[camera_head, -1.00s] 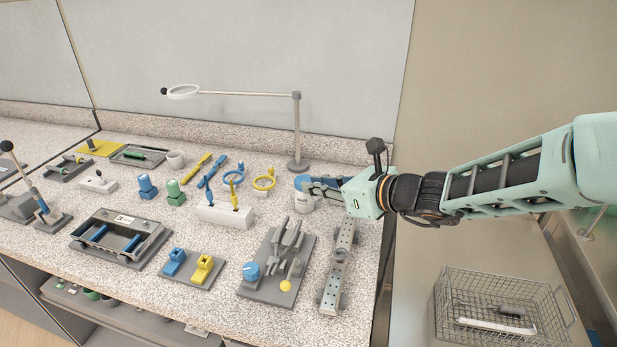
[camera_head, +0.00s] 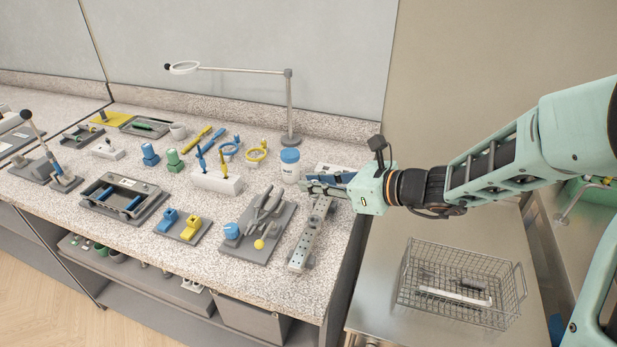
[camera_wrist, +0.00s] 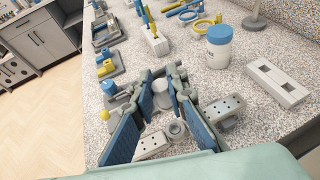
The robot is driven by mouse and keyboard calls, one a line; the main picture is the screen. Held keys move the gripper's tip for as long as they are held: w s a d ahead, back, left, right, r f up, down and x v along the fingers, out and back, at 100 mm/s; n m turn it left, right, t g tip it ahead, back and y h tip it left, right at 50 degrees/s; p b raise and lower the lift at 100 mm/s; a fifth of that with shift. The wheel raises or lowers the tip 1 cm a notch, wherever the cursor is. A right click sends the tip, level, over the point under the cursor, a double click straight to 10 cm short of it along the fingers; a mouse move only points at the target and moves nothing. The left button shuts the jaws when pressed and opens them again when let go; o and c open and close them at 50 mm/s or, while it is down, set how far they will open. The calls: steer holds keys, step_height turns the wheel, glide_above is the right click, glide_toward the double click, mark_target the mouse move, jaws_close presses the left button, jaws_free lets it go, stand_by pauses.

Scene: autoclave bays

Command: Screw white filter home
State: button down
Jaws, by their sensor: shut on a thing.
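The filter is held between the fingertips. A round grey socket (camera_wrist: 177,130) shows in the middle of the perforated bar (camera_wrist: 150,146), just nearer the wrist than the filter in the wrist view. I cannot tell whether filter and socket touch. In the head view my gripper (camera_head: 318,184) is at the far end of the bar (camera_head: 310,235), and the filter is hidden there.
A white jar with a blue lid (camera_head: 290,166) stands just behind my gripper. A white slotted block (camera_wrist: 277,82) is to the right. A grey plate with pliers (camera_head: 258,232) lies left of the bar. A wire basket (camera_head: 460,285) sits on the lower surface at right.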

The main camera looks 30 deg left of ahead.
steer(key=shift+s+d, duration=0.15)
stand_by(0.4)
steer(key=shift+f+b, duration=2.4)
steer(key=shift+f, duration=0.25)
steer(key=shift+f+b, duration=0.7)
steer(key=shift+b, duration=0.05)
steer(key=c, duration=1.8)
jaws_free()
steer(key=shift+r, duration=0.1)
steer(key=shift+d, duration=0.1)
steer(key=v, duration=1.2)
